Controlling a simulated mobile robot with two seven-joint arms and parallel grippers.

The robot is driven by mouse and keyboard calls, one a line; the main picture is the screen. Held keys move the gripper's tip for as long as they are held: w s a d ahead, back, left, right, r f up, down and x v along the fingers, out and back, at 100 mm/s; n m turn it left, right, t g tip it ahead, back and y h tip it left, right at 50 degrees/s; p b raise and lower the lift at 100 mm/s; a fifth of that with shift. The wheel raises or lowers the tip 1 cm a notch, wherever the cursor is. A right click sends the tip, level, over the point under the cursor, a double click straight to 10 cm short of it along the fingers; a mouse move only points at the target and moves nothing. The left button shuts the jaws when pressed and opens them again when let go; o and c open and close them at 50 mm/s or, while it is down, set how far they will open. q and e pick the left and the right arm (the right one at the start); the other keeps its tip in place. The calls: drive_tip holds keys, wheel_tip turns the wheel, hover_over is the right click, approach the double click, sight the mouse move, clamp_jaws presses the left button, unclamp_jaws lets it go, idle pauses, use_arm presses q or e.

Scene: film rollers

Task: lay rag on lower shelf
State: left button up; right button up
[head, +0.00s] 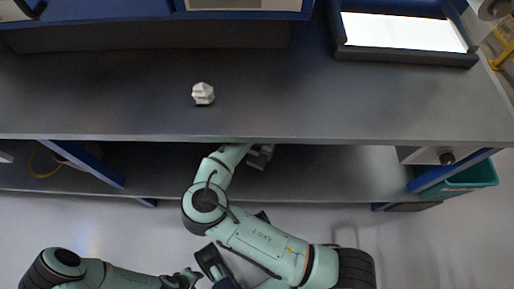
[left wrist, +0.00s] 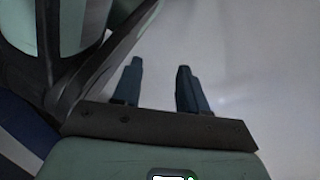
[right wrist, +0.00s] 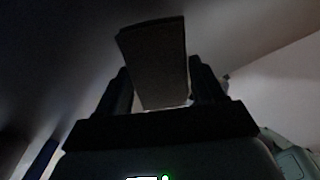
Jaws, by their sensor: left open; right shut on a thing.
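A dark, flat, roughly rectangular piece (right wrist: 155,65), which looks like the folded rag, is held between the fingers of my right gripper (right wrist: 160,95) in the right wrist view. In the head view my right gripper (head: 262,156) reaches under the table top, over the grey lower shelf (head: 330,178). The table edge partly hides it there, and I cannot tell whether the rag touches the shelf. My left gripper (left wrist: 155,85) is open and empty, over bare floor in the left wrist view. In the head view it is low, in front of the shelf.
A crumpled white object (head: 203,93) lies on the table top (head: 330,105). A dark-framed bright panel (head: 402,32) is at the back right. A blue strut (head: 88,163) stands left of my arm; a teal bin (head: 470,180) is at the right. The shelf's middle is clear.

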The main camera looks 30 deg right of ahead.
wheel_tip(320, 180, down, 4)
drive_tip(key=shift+s+f, duration=0.1)
drive_tip(key=shift+f+b, duration=0.8)
drive_tip(key=shift+f, duration=1.4)
use_arm(q)
drive_tip(key=s, duration=0.1)
drive_tip(key=s+f+g, duration=0.1)
drive_tip(key=s, duration=0.1)
drive_tip(key=shift+a+f, duration=0.15)
use_arm(e)
drive_tip(key=o, duration=0.9)
drive_tip(key=shift+f, duration=0.1)
drive_tip(key=shift+o, duration=0.2)
wheel_tip(320, 180, up, 6)
drive_tip(key=shift+r+p, duration=0.2)
drive_tip(key=shift+p, duration=0.55)
use_arm(q)
drive_tip(key=shift+w+d+r+t, duration=0.1)
drive_tip(key=shift+w+r+t, duration=0.2)
drive_tip(key=shift+w, duration=0.45)
drive_tip(key=shift+w+d+r+t, duration=0.1)
drive_tip(key=shift+w+r+t, duration=0.1)
drive_tip(key=shift+w+r, duration=0.4)
use_arm(e)
drive_tip(key=shift+r, duration=0.65)
